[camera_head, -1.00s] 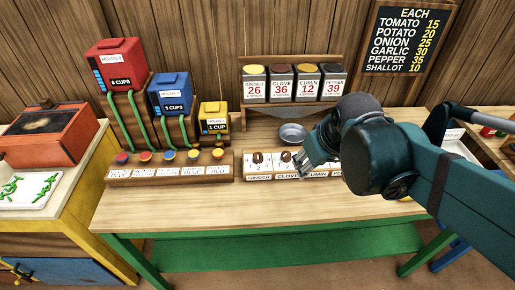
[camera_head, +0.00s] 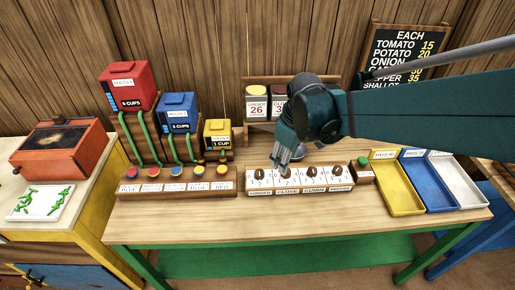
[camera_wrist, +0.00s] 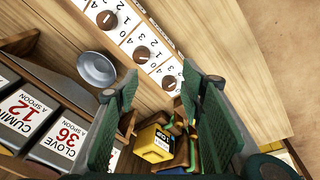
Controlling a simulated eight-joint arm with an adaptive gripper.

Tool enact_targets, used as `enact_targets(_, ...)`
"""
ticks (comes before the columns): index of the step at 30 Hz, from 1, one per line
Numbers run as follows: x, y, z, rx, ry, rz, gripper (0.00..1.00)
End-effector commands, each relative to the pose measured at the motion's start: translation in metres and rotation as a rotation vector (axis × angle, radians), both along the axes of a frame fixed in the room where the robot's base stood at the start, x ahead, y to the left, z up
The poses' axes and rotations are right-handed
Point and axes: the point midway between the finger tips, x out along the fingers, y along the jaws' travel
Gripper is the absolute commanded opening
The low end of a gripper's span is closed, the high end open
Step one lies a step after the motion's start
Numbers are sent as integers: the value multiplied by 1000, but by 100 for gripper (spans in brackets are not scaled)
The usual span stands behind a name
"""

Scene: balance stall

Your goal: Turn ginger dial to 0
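The ginger dial (camera_head: 259,174) is a brown round knob at the left end of a white numbered panel, above the label GINGER. In the wrist view, the dial nearest the yellow dispenser, which looks like the ginger dial (camera_wrist: 168,83), shows between my fingertips. My gripper (camera_head: 285,164) hangs over the panel near the clove dial (camera_head: 286,172), partly covering it. In the wrist view my gripper (camera_wrist: 160,76) is open, with green-padded fingers apart and nothing held. The ginger pointer's exact reading is too small to tell.
The cumin dial (camera_head: 312,172) and pepper dial (camera_head: 337,171) sit to the right, with a green button (camera_head: 363,161) beyond. A metal bowl (camera_wrist: 96,68) stands behind the panel. The yellow dispenser (camera_head: 217,134) is to the left. Bare table (camera_head: 230,222) lies in front.

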Motion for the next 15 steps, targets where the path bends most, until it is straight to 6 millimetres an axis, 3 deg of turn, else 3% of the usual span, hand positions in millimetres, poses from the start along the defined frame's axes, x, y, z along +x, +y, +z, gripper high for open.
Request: enact_targets(15, 43, 38, -13, -43, 116, 253, 39)
